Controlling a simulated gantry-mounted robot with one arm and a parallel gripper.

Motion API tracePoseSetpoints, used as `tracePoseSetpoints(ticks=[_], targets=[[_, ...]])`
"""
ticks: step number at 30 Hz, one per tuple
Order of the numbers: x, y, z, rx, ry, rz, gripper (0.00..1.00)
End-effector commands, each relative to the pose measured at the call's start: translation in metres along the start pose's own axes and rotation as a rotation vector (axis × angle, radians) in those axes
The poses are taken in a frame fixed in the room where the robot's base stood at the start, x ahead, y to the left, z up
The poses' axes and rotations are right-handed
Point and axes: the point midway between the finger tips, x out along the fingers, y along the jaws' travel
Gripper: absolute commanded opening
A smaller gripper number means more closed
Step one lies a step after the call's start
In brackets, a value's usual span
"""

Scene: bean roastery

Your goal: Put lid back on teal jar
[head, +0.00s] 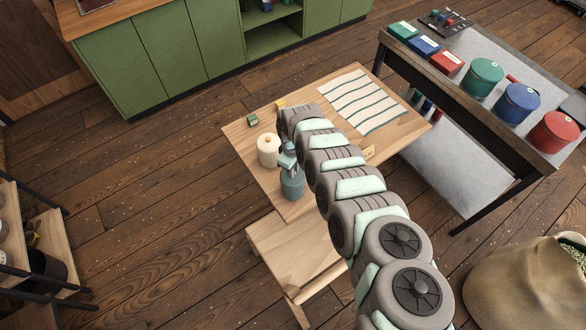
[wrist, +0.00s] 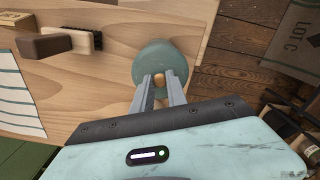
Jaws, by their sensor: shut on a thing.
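The teal jar (head: 292,188) stands upright on the light wooden table, close to its front edge. My gripper (head: 288,160) is directly over the jar, pointing down. In the wrist view my gripper (wrist: 159,82) is shut on the small wooden knob of the round teal lid (wrist: 157,58). The lid hides the jar's mouth from above. I cannot tell whether the lid rests on the rim or hangs slightly above it.
A cream lidded jar (head: 268,151) stands left of the teal jar. A striped cloth (head: 362,101) lies at the table's back right. A brush with a dark handle (wrist: 45,46) shows in the wrist view. A wooden bench (head: 290,250) is in front of the table.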

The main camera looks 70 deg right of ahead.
Motion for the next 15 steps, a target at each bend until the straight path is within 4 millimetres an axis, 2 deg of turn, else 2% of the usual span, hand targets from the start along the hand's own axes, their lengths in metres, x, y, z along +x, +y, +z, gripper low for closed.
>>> tracePoseSetpoints(ticks=[5, 6, 15], targets=[[0.0002, 0.0001, 0.0002, 0.000, 0.000, 0.000, 0.00], [0.0002, 0.0001, 0.0002, 0.000, 0.000, 0.000, 0.20], [0.0002, 0.0003, 0.0003, 0.000, 0.000, 0.000, 0.43]])
